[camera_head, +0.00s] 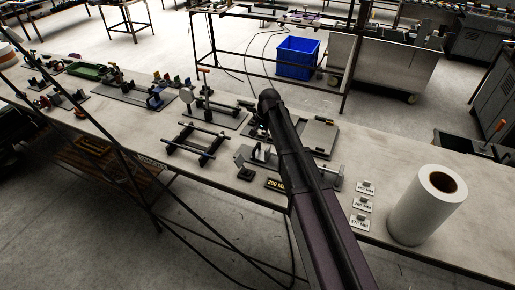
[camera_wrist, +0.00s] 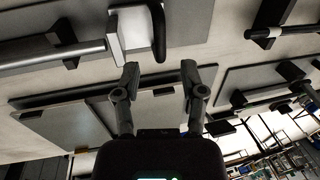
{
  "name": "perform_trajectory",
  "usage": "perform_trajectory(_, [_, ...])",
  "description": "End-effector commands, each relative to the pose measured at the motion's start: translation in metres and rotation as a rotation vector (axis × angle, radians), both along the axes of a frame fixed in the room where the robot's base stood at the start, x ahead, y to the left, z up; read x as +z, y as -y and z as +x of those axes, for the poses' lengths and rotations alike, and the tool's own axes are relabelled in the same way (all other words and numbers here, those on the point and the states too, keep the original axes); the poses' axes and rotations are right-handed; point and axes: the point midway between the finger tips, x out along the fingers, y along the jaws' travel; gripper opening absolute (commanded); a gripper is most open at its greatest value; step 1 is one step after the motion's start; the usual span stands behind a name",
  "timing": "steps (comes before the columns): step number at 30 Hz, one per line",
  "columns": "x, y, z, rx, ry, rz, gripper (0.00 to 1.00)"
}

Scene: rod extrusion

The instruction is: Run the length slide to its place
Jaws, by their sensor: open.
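A length gauge with a dark base (camera_head: 248,163) stands near the table's front edge, partly behind my arm. Its pale block with a black upright handle, which looks like the length slide (camera_head: 262,152), sits on it. In the wrist view the pale block (camera_wrist: 132,28) is at the top, beside a silver rod (camera_wrist: 50,55). My gripper (camera_wrist: 160,72) is open and empty, its two fingers apart and pointing toward the block, not visibly touching it. In the head view my arm hides the gripper. A yellow-lettered 280 MM sign (camera_head: 275,184) lies before the gauge.
Several small length cards (camera_head: 362,204) and a large white roll (camera_head: 428,205) are to the right. A grey plate fixture (camera_head: 318,135) lies behind the gauge; a frame with rods (camera_head: 195,145) stands left. The table (camera_head: 395,160) is clear behind the roll.

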Motion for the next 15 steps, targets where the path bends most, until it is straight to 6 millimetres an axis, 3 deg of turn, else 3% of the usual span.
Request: perform_trajectory(15, [-0.040,-0.007,0.003,0.000,0.000,0.000,0.53])
